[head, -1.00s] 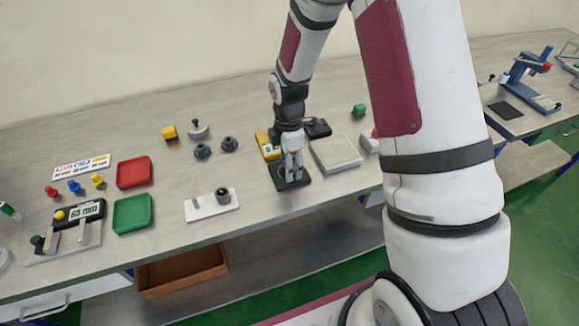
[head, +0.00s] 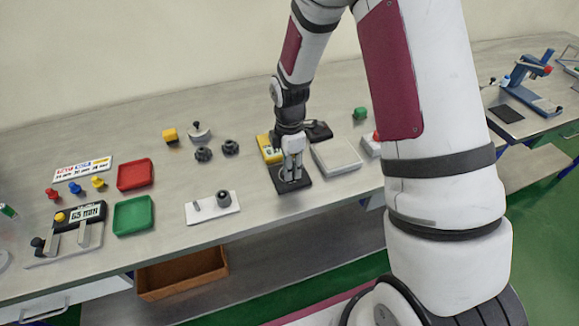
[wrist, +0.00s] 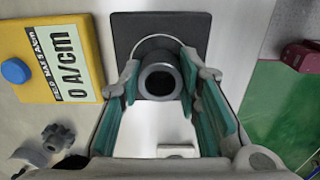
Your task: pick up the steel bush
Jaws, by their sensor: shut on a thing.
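The steel bush (wrist: 160,69) is a dark grey ring with a hole, seen from above in the wrist view. It is over a black square pad (wrist: 194,27), with a thin pale ring line around it. My gripper (wrist: 159,82) has its teal-lined fingers on the left and right of the bush and is shut on it. In the head view my gripper (head: 291,178) points down at the black pad (head: 302,186), and its fingers hide most of the bush. I cannot tell whether the bush touches the pad.
A yellow meter (wrist: 45,50) lies left of the pad in the wrist view. In the head view, a pale tray (head: 336,157) is close on the right, and a white plate with a grey cylinder (head: 223,199) is on the left. Green (head: 133,229) and red (head: 135,187) trays stand farther left.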

